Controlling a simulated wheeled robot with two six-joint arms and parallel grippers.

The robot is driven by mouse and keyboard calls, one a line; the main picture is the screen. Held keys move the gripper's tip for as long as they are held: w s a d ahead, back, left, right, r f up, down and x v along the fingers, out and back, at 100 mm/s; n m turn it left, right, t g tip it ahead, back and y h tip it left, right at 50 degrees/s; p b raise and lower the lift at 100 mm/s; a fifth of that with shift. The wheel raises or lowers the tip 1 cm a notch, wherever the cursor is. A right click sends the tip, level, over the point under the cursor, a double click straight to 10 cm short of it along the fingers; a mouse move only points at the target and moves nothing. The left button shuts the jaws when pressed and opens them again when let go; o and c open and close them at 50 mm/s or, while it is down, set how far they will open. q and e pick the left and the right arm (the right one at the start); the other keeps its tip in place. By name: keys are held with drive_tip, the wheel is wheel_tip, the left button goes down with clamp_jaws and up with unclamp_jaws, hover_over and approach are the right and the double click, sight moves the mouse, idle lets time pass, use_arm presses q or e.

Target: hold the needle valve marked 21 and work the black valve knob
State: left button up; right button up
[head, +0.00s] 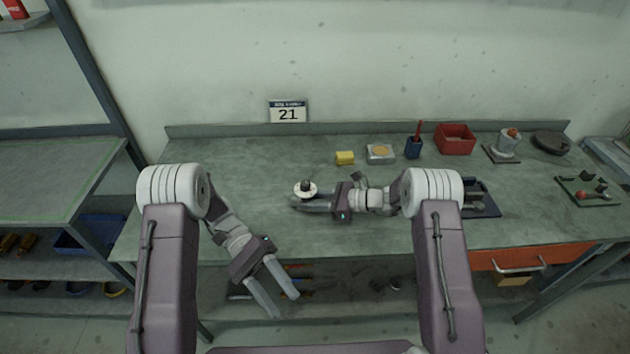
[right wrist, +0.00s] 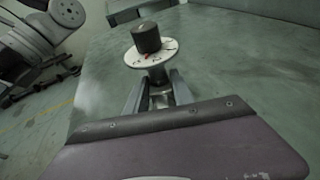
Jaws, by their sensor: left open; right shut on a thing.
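The needle valve has a round white dial plate (head: 313,190) with a black knob (head: 305,184) on top. It stands upright on the bench, left of centre. In the right wrist view the black knob (right wrist: 146,38) sits above the white dial (right wrist: 158,55), which carries small red and dark marks. My right gripper (head: 298,203) is shut on the valve body below the dial; its fingers also show in the right wrist view (right wrist: 158,92). The fingers and dial hide most of the body. My left gripper (head: 281,293) is open and empty, in front of the bench's front edge, apart from the valve.
A sign reading 21 (head: 288,113) is at the bench's back edge. The bench (head: 235,165) left of the valve is clear.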

sight(305, 186)
use_arm(q)
drive_tip(key=w+n+t+h, duration=0.2)
drive_tip(key=w+n+t, duration=0.2)
drive_tip(key=w+n, duration=0.1)
drive_tip(key=w+d+n+t+h, duration=0.1)
drive_tip(key=w+n+t+h, duration=0.1)
drive_tip(key=w+n+t, duration=0.2)
drive_tip(key=w+d+n+t+h, duration=0.1)
drive_tip(key=w+n+t+h, duration=0.2)
drive_tip(key=w+n, duration=0.3)
drive_tip(key=shift+w+r+n+t, duration=0.15)
drive_tip(key=shift+w+t, duration=0.2)
drive_tip(key=shift+w, duration=0.6)
drive_tip(key=shift+w+r+n+t, duration=0.15)
drive_tip(key=shift+w+t, duration=0.2)
drive_tip(key=shift+w, duration=0.6)
drive_tip(key=w+a+r+n+t, duration=0.1)
drive_tip(key=w+a+n+t, duration=0.4)
drive_tip(key=w+n+t, duration=0.3)
drive_tip(key=shift+m+g, duration=0.3)
drive_tip(key=shift+g, duration=0.5)
drive_tip(key=x, duration=1.3)
drive_tip(key=shift+w+a+r, duration=0.1)
drive_tip(key=shift+w+a, duration=0.05)
drive_tip(key=shift+w, duration=0.1)
clamp_jaws()
